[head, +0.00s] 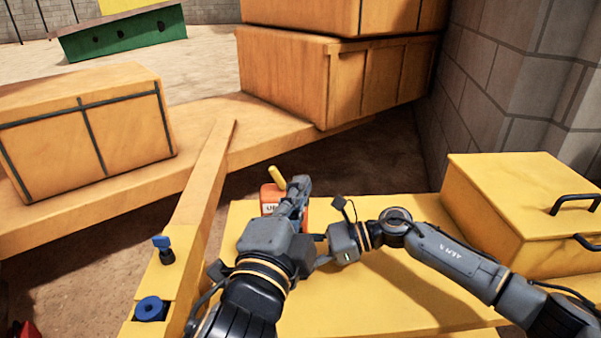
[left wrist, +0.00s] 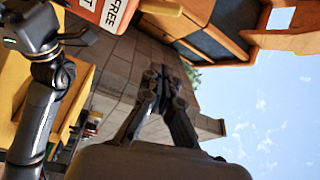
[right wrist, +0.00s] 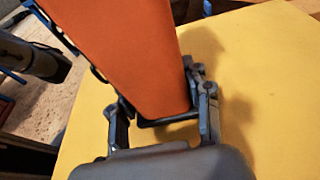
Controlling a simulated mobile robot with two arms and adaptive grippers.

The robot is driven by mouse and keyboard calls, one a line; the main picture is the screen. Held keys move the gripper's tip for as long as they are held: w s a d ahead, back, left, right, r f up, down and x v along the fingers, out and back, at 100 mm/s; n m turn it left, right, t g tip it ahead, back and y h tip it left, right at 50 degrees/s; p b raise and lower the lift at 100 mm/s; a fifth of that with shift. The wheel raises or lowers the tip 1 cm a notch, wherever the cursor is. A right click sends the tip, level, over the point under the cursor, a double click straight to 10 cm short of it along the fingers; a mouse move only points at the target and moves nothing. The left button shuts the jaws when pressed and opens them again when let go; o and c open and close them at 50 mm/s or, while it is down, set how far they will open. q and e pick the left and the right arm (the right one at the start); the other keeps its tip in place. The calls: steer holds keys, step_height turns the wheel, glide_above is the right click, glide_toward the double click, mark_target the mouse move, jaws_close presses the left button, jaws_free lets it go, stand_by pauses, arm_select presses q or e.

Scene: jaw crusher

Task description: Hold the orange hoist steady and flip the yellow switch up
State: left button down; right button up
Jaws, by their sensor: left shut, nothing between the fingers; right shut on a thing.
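The orange hoist (head: 269,195) stands over the yellow surface in the head view, partly hidden behind my left gripper. The yellow switch (head: 277,176) sticks out at its top, tilted up and to the left in the picture. My left gripper (head: 299,187) is shut and empty, just right of the switch. In the left wrist view its fingertips (left wrist: 163,74) are together, apart from the lettered hoist (left wrist: 108,12) and the yellow switch (left wrist: 160,7). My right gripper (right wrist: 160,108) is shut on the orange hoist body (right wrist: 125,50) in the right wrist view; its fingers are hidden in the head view.
A yellow box (head: 520,205) with dark handles stands at right. A yellow beam (head: 205,180) with a blue knob (head: 162,243) and a blue round part (head: 150,308) runs along the left. Large orange crates (head: 290,80) stand behind. Open ground lies between.

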arm_select(q)
steer(key=v, duration=0.4)
steer(key=shift+f, duration=0.1)
steer(key=shift+w, duration=0.1)
arm_select(e)
steer(key=o, duration=0.9)
steer(key=shift+o, duration=0.2)
